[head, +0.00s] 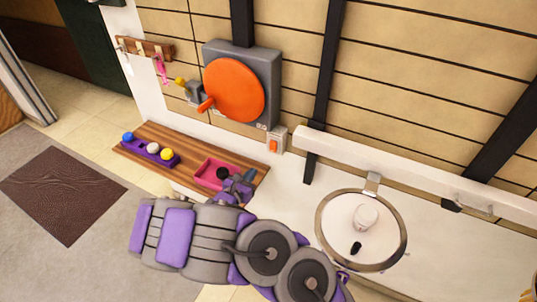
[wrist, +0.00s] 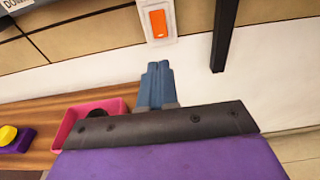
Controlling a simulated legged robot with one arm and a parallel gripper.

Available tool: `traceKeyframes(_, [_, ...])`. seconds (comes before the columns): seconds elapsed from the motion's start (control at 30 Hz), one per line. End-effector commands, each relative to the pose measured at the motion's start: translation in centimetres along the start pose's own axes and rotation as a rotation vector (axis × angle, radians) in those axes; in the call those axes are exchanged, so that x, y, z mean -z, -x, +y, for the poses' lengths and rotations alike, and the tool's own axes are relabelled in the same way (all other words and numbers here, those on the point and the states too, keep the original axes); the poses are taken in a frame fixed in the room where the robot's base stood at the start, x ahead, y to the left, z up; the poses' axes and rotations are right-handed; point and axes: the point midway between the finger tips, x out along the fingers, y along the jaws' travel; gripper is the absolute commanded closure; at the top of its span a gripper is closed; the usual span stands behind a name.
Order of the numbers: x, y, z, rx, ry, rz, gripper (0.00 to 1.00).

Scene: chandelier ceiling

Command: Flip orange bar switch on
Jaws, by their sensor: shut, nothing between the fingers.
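The orange bar switch (head: 273,146) sits in a pale plate on the wall, below the right corner of a grey box. It also shows at the top of the wrist view (wrist: 158,24), straight ahead of my fingers. My gripper (wrist: 158,68) is shut and empty, with its blue-grey fingertips side by side. In the head view my gripper (head: 248,174) is over the right end of the wooden shelf, below and left of the switch. In the wrist view a gap of wall shows between the fingertips and the switch plate.
A pink tray (head: 207,171) with a dark round thing lies left of my gripper on the wooden shelf (head: 150,136). A purple holder (head: 140,147) with coloured balls is farther left. A large orange disc (head: 234,90) with a handle is above. A round basin (head: 322,232) is at right.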

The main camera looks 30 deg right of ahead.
Motion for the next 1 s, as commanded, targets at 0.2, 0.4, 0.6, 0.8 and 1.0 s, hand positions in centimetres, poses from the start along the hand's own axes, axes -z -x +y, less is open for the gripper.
traceKeyframes(0.2, [0.1,-0.1,0.0,-0.004,0.004,0.002,1.00])
traceKeyframes(0.4, [0.1,-0.5,-0.1,-0.002,0.002,0.003,1.00])
traceKeyframes(0.6, [0.2,-2.3,-0.2,0.003,0.002,0.001,1.00])
traceKeyframes(0.8, [0.3,-5.6,-0.1,0.003,0.001,0.001,1.00])
traceKeyframes(1.0, [0.4,-9.4,-0.2,0.003,0.001,0.004,1.00])
